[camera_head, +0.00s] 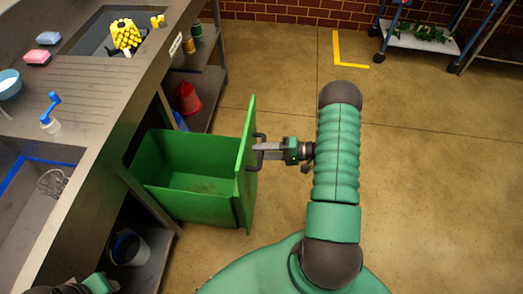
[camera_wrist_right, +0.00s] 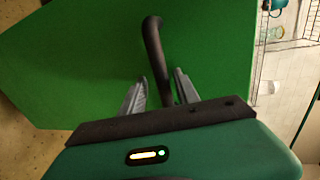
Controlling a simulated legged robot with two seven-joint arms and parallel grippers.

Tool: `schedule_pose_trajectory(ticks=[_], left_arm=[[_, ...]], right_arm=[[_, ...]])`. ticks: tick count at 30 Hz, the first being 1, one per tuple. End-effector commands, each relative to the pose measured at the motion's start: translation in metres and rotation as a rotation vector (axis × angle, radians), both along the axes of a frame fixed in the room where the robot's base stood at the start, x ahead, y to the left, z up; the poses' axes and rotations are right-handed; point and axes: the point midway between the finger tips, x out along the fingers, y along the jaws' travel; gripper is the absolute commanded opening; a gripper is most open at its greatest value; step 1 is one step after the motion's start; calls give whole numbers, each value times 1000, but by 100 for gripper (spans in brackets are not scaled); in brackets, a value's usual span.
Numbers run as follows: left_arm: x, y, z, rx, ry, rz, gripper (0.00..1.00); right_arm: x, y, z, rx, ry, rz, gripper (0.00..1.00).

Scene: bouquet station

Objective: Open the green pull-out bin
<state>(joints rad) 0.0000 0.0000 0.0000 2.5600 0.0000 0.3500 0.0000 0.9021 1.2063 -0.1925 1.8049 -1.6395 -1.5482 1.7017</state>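The green pull-out bin (camera_head: 188,205) is out from under the counter in the head view, its inside visible and apparently empty. Its tall green front panel (camera_head: 246,165) faces my right arm and carries a dark bar handle (camera_head: 260,137). My right gripper (camera_head: 262,150) is at this handle. In the right wrist view the handle (camera_wrist_right: 154,40) passes between the two grey fingers, with narrow gaps on both sides, so the gripper is open around it. My left gripper (camera_head: 98,284) shows only partly at the lower left edge; its fingers are not clear.
The counter (camera_head: 85,95) runs along the left, with a sink, sponges and a blue-handled dispenser (camera_head: 49,112). A red jug (camera_head: 188,98) stands on a shelf below it. A white bucket (camera_head: 130,248) is under the near counter.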

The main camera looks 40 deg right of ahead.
Motion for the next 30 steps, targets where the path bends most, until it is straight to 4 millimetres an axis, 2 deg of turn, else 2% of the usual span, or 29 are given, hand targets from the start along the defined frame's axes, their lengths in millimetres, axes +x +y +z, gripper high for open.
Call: schedule_pose_trajectory(ticks=[8,11,14,24,30], left_arm=[[0,0,1,0,0,0,36],[0,0,2,0,0,0,36],[0,0,6,0,0,0,36],[0,0,17,0,0,0,36],[0,0,18,0,0,0,36]], right_arm=[[0,-1,3,-1,-4,-1,38],[-5,-6,5,-2,-5,-4,38],[-20,-18,9,-3,-5,-4,38],[-96,-78,27,-3,-3,-4,38],[-123,-99,34,-1,-3,-2,38]])
